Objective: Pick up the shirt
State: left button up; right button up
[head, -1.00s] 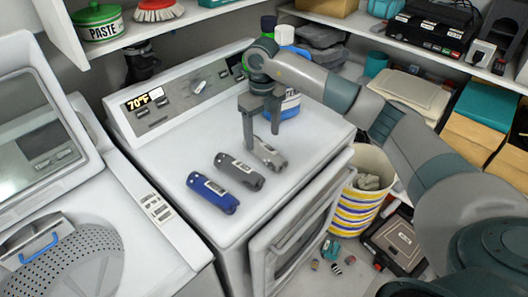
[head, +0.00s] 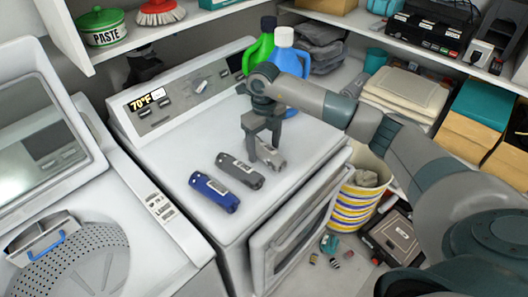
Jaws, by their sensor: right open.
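No item in the head view is clearly a shirt. A crumpled light grey cloth (head: 367,178) lies in the striped basket (head: 352,212) right of the dryer, and folded dark grey cloth (head: 322,50) lies at the back behind the bottles; I cannot tell whether either is the shirt. The cloths are apart from the gripper. My left gripper is not in view.
A dark grey tool (head: 240,171) and a blue tool (head: 214,192) lie on the dryer top (head: 185,150). Green (head: 262,45) and blue (head: 290,58) bottles stand behind my right arm. An open washer (head: 150,235) is at left. Small items litter the floor.

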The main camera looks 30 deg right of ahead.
aim_at(265, 148)
jog(key=c, duration=1.2)
jog(key=shift+r, duration=0.1)
jog(key=shift+w+r+b, duration=0.1)
jog(key=shift+r+b, duration=0.35)
jog(key=shift+b, duration=0.05)
jog(key=r+b, duration=0.2)
jog(key=r, duration=0.1)
jog(key=shift+s+d, duration=0.1)
jog(key=shift+s, duration=0.25)
jog(key=shift+s+d+r+b, duration=0.2)
jog(key=shift+s+r+b, duration=0.45)
jog(key=shift+s+r, duration=0.85)
jog(key=shift+s+d+r+b, duration=0.25)
jog(key=shift+s+r+b, duration=0.45)
jog(key=shift+s, duration=1.45)
jog(key=shift+s+d+r+b, duration=0.2)
jog(key=shift+s+r+b, duration=0.35)
jog(key=shift+s+r, duration=1)
jog(key=shift+s+f, duration=0.3)
